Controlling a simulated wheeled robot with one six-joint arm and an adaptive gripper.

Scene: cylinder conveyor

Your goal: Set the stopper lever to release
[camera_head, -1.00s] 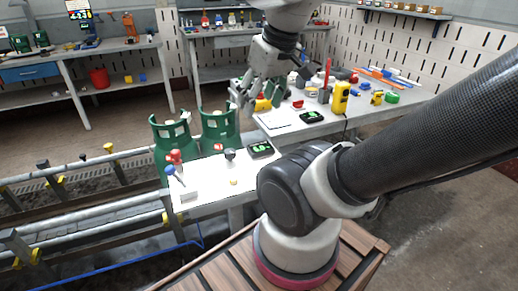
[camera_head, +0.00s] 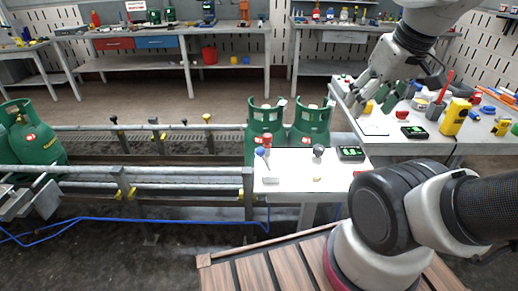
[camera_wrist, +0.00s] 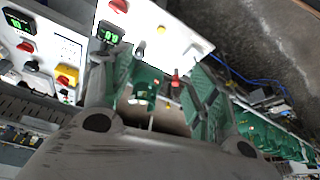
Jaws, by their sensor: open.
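On the white table (camera_head: 290,190) stand a blue-knobbed lever on a white block (camera_head: 261,153), a red-topped piece (camera_head: 267,141) and a black-knobbed lever (camera_head: 318,152). Along the conveyor (camera_head: 150,170) are upright posts with dark and yellow knobs (camera_head: 207,119). No label shows which is the stopper lever. My gripper (camera_head: 364,92) is open and empty, above the second table at right, apart from these levers. In the wrist view its green-padded fingers (camera_wrist: 168,95) are spread, with the white table beyond (camera_wrist: 178,28).
Two green cylinders (camera_head: 265,122) (camera_head: 311,122) stand behind the white table; more (camera_head: 38,140) are at the far left. The right-hand table (camera_head: 385,145) holds tools, a yellow meter (camera_head: 455,116) and displays. A blue hose (camera_head: 150,220) lies on the floor.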

